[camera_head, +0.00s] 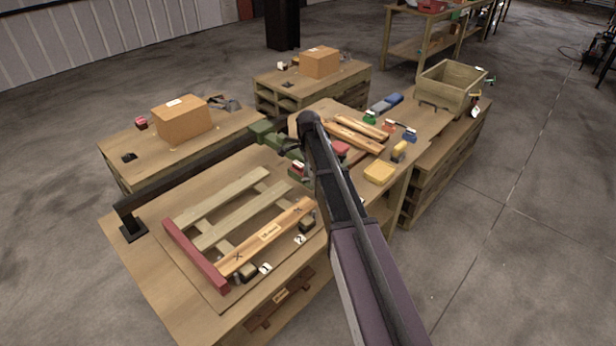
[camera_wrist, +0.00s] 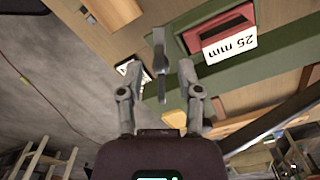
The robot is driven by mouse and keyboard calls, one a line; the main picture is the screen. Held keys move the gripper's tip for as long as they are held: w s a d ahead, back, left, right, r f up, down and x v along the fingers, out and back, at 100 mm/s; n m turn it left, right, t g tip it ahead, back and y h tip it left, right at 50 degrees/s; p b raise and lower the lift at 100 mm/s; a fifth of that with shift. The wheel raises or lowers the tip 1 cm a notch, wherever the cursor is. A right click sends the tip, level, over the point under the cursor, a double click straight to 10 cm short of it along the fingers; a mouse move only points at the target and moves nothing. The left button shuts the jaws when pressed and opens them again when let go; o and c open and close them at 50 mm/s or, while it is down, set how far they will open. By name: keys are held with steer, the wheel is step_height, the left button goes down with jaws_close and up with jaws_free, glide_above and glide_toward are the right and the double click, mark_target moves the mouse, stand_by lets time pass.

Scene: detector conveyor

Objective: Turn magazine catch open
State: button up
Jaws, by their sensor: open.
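In the wrist view my gripper (camera_wrist: 159,67) is open, with one finger on each side of a narrow grey lever (camera_wrist: 160,48), which looks like the magazine catch. The lever stands between the fingertips; I cannot tell whether either finger touches it. To its right is a green holder (camera_wrist: 240,70) with a red block (camera_wrist: 215,30) in it, bearing a white "25 mm" label that reads upside down. In the head view my arm hides the gripper and the lever. Green parts (camera_head: 265,131) show left of the arm.
A workbench (camera_head: 150,275) carries a wooden slat frame with a red end piece (camera_head: 195,256). A side bench holds planks (camera_head: 350,137), small coloured blocks and a wooden crate (camera_head: 450,87). Cardboard boxes (camera_head: 182,121) stand on benches behind.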

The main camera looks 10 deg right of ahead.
steer(key=shift+f+b, duration=0.45)
steer(key=shift+f, duration=0.3)
jaws_close()
steer(key=shift+s, duration=0.1)
